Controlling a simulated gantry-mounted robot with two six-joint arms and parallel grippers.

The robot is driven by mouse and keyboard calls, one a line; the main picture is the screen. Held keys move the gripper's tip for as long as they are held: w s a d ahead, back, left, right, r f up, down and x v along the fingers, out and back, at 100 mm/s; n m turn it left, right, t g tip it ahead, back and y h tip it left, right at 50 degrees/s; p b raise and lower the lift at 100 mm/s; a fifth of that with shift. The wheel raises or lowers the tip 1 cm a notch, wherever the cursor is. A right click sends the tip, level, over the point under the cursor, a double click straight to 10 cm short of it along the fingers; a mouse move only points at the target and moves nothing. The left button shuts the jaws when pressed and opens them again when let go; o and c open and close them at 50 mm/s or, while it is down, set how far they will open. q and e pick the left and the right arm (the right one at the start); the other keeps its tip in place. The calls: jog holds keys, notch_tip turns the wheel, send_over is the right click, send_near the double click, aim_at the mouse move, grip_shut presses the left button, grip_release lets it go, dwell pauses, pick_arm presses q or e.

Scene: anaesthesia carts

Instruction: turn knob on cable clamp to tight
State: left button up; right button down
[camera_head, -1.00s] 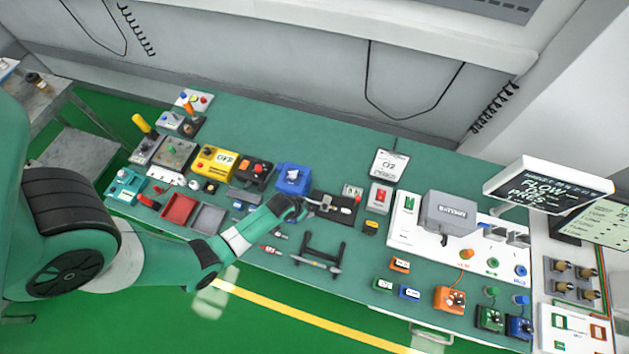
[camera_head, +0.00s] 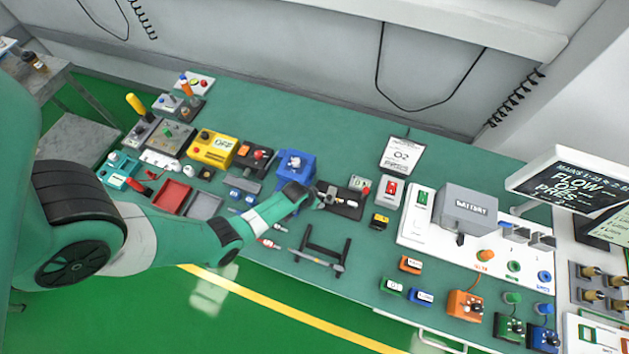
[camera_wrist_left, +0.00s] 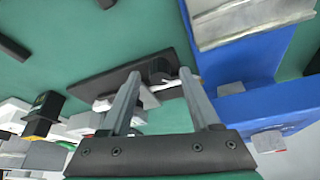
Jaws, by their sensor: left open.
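The cable clamp appears to be the dark flat plate (camera_head: 347,204) with small parts on it, near the middle of the green bench. In the left wrist view the plate (camera_wrist_left: 110,78) carries a round black knob (camera_wrist_left: 160,68) and a whitish piece beside it. My left gripper (camera_head: 327,196) reaches to the plate's left end, fingers apart. In the wrist view its two fingers (camera_wrist_left: 159,78) straddle the knob's position, with no visible grip on it. The fingers partly cover the plate, so contact and the knob's setting cannot be told. My right gripper is not in view.
A blue block (camera_head: 296,165) stands close behind the gripper; its blue body (camera_wrist_left: 255,100) is beside the right finger in the wrist view. A black stand (camera_head: 322,257) is in front. A red switch box (camera_head: 391,192) and battery board (camera_head: 425,228) lie to the right.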

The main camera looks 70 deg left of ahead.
pick_arm(q)
grip_shut()
dwell(0.4)
jog(key=shift+a+m+h, duration=0.1)
jog(key=shift+m+h, duration=0.6)
jog(key=shift+m, duration=0.9)
grip_release()
jog(key=shift+t, duration=0.3)
